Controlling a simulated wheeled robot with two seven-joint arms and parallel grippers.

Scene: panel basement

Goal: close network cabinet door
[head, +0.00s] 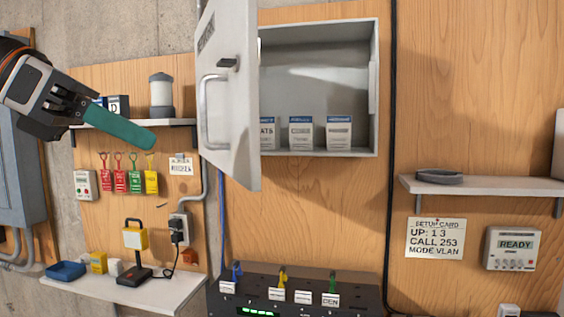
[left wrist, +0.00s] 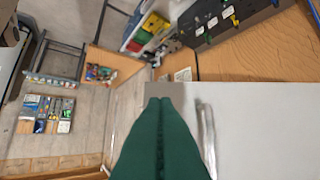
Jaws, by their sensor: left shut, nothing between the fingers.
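The network cabinet (head: 376,90) is a grey box on the wooden wall panel, its front uncovered. Its door (head: 238,125) stands swung open on the left side, jutting out towards me. A bar handle (head: 207,112) and a small dark latch (head: 228,64) are on the door's face. Several labelled boxes (head: 301,133) stand inside on the cabinet floor. My left gripper (head: 152,140), with green fingers, is shut and empty, left of the door and apart from it in the head view. In the left wrist view the fingers (left wrist: 160,105) lie beside the door (left wrist: 255,130) and its handle (left wrist: 206,135). My right gripper is not in view.
A shelf (head: 132,124) with a lantern-like jar (head: 161,95) is behind my left gripper. Coloured tags (head: 121,175) hang below it. A lower shelf (head: 160,292) holds a work lamp (head: 135,245). A black network unit (head: 360,298) sits below the cabinet. A right shelf (head: 480,187) carries a dark object.

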